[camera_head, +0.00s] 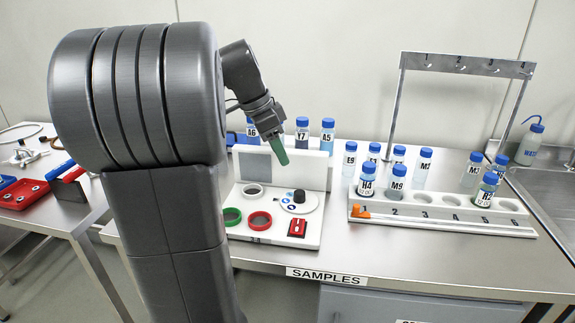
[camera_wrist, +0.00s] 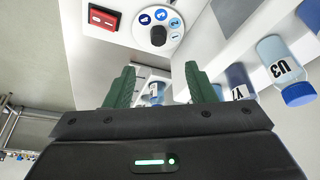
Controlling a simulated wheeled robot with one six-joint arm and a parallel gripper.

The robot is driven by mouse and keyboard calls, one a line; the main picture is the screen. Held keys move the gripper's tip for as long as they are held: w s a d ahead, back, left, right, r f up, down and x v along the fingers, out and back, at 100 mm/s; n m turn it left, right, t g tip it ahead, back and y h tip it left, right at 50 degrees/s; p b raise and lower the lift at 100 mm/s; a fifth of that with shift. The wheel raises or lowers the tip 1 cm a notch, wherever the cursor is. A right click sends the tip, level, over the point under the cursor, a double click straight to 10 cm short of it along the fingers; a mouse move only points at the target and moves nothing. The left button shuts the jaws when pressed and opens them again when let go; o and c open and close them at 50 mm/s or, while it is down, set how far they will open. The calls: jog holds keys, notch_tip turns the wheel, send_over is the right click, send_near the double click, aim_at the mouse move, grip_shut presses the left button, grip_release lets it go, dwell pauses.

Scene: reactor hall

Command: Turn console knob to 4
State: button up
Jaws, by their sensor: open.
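The console (camera_head: 228,236) is a white unit on the steel bench in the head view. Its black knob (camera_head: 299,196) sits on a white round dial (camera_head: 304,207) at the right of the panel. In the wrist view the knob (camera_wrist: 158,36) is at the top, with blue numbered spots (camera_wrist: 160,15) partly around it on the dial. I cannot tell which number the knob points to. My gripper (camera_head: 279,148) has green fingers and is above the back of the console, apart from the knob. In the wrist view my gripper (camera_wrist: 160,80) is open with nothing between its fingers.
A green ring (camera_head: 231,217), a red ring (camera_head: 259,220) and a red switch block (camera_head: 298,228) are near the dial. Several blue-capped vials (camera_head: 327,134) stand behind the console. A sample rack (camera_head: 440,215) and a metal frame (camera_head: 465,64) are at the right.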

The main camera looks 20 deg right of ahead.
jog(key=s+d+n+t+p, duration=0.1)
jog(key=n+p, duration=0.2)
jog(key=p, duration=0.1)
jog(key=n+t+y+p, duration=0.2)
jog(key=n+t+p, duration=0.1)
jog(key=n+p, duration=0.55)
send_near(299, 193)
jog(key=shift+n, duration=0.45)
jog(key=x, duration=0.9)
jog(key=shift+c, duration=0.4)
jog(key=c, duration=0.9)
